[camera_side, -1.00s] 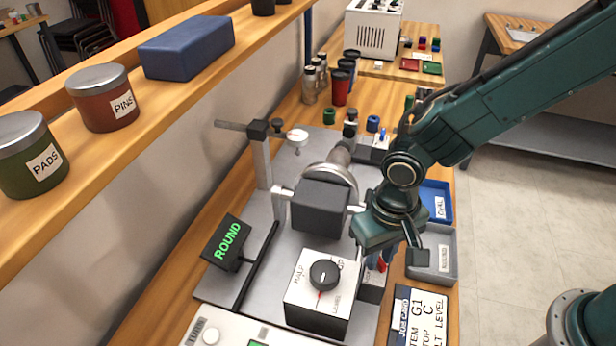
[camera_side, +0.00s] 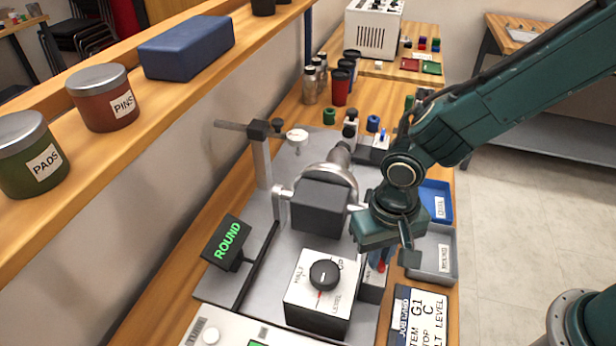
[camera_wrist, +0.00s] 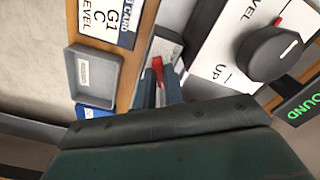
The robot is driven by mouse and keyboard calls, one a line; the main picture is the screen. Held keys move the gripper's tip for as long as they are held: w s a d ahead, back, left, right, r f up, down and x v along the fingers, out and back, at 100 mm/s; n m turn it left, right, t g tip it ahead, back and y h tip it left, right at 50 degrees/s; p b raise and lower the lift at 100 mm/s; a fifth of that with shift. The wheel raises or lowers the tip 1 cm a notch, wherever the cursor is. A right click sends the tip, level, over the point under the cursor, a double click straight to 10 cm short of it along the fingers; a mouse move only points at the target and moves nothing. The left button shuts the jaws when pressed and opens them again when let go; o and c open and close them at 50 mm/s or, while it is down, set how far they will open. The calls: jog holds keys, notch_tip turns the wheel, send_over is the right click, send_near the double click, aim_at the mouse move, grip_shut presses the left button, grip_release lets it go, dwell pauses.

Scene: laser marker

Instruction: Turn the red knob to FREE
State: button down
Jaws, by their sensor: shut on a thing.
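The red knob (camera_wrist: 157,66) is a small red lever on a light-topped block, between my two finger tips in the wrist view. In the side view a bit of the red knob (camera_side: 381,266) shows below my wrist, on the block beside the white dial box. My gripper (camera_wrist: 160,82) is shut on the red knob. The fingers hide part of the knob and most of its block. I cannot read a FREE label in either view.
The white box with a black dial (camera_side: 324,275) stands just left of my gripper. A ROUND display (camera_side: 228,241) is farther left. A grey tray (camera_side: 447,234), a blue tray (camera_side: 443,190) and a job card (camera_side: 420,312) lie on the right.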

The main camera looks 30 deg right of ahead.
jog(key=m, duration=0.6)
jog(key=shift+m, duration=0.3)
dwell(0.4)
jog(key=c, duration=1.8)
grip_release()
jog(key=shift+o, duration=0.2)
jog(key=shift+r, duration=0.15)
notch_tip(320, 180, up, 14)
jog(key=shift+f, duration=0.2)
notch_tip(320, 180, up, 7)
